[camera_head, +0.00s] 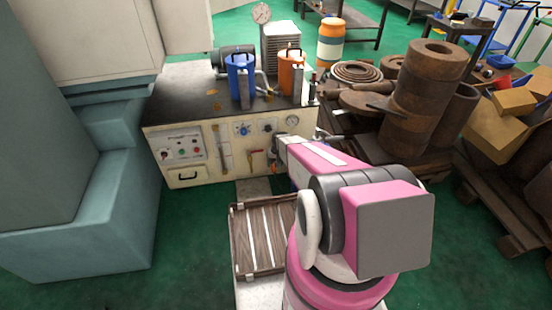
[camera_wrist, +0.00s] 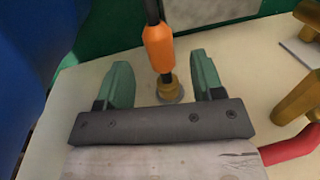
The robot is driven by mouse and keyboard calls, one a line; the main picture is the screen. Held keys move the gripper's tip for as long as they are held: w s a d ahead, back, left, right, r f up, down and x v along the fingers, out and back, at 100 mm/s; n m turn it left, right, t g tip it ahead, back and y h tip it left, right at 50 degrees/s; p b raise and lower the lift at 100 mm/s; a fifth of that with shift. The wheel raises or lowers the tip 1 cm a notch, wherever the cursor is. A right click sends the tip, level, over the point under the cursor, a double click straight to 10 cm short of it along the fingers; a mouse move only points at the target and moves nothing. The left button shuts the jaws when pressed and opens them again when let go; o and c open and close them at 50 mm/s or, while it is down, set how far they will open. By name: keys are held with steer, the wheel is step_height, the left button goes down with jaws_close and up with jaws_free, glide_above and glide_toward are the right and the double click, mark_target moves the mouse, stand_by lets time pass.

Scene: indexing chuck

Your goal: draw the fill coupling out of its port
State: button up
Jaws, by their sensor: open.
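The fill coupling (camera_wrist: 159,47) shows in the wrist view as an orange sleeve on a black hose, with a brass end (camera_wrist: 168,86) seated at a round metal port (camera_wrist: 172,98) in the cream panel. My gripper (camera_wrist: 161,62) has two green fingers spread apart, one on each side of the coupling. A gap shows between each finger and the coupling, so neither seems to touch it. In the head view my arm reaches the cabinet front and hides most of this spot.
The cream cabinet (camera_head: 190,182) has gauges and switches. A brass fitting (camera_wrist: 300,98) and a red part (camera_wrist: 290,146) lie right of my gripper in the wrist view. Rusty cylinders (camera_head: 425,95) stand right of the cabinet.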

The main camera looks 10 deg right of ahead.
mark_target(273, 166)
steer(key=shift+a+f, duration=0.15)
steer(key=shift+f, duration=0.65)
steer(key=shift+a+f, duration=0.1)
steer(key=shift+f, duration=0.7)
jaws_close()
